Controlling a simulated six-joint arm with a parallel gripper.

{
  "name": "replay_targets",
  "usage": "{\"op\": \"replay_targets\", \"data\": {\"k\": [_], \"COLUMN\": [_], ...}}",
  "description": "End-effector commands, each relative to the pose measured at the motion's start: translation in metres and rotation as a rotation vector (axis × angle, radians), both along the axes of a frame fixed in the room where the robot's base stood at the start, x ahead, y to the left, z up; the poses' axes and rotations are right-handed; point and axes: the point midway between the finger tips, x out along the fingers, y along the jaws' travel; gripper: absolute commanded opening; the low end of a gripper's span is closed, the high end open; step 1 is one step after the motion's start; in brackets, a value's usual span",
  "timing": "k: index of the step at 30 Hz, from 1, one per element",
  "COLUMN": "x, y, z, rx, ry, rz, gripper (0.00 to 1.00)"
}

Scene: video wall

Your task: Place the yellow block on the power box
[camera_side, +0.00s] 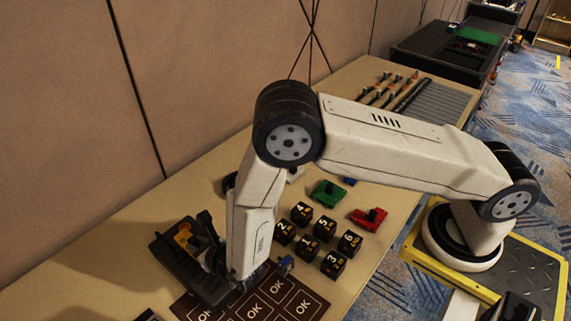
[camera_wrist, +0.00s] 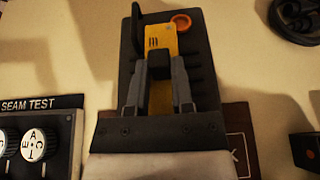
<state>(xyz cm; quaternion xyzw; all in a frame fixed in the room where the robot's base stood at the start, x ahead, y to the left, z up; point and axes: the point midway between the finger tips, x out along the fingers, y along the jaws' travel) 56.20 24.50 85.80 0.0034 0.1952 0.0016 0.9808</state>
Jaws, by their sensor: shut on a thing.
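The black power box (camera_side: 178,262) stands at the left of the table. In the wrist view the box (camera_wrist: 205,60) has an upright black piece at its left, an orange ring at upper right and a yellow part (camera_wrist: 158,38) with dark marks. My gripper (camera_wrist: 160,68) is over the box, its grey fingers shut on a dark-faced piece (camera_wrist: 159,64). Yellow shows just below that piece, between the fingers. I cannot tell whether this yellow belongs to the held piece or the box, or whether the piece touches the box. In the side view my arm hides the fingertips.
A brown OK mat (camera_side: 275,300) lies beside the box, with a small blue piece (camera_side: 287,263) on it. Several dark numbered blocks (camera_side: 318,240), a green piece (camera_side: 327,193) and a red piece (camera_side: 368,218) lie to the right. A SEAM TEST panel (camera_wrist: 35,140) is left in the wrist view.

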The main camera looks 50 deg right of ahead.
Motion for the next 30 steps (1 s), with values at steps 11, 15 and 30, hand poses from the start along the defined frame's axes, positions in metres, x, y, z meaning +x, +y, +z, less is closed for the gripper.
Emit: {"op": "replay_targets", "data": {"k": [11, 15, 30], "x": [0.000, 0.000, 0.000], "y": [0.000, 0.000, 0.000], "z": [-0.008, -0.010, -0.018], "rx": [0.000, 0.000, 0.000], "ry": [-0.001, -0.001, 0.000], "rz": [0.001, 0.001, 0.001], "gripper": [0.00, 0.00, 0.50]}}
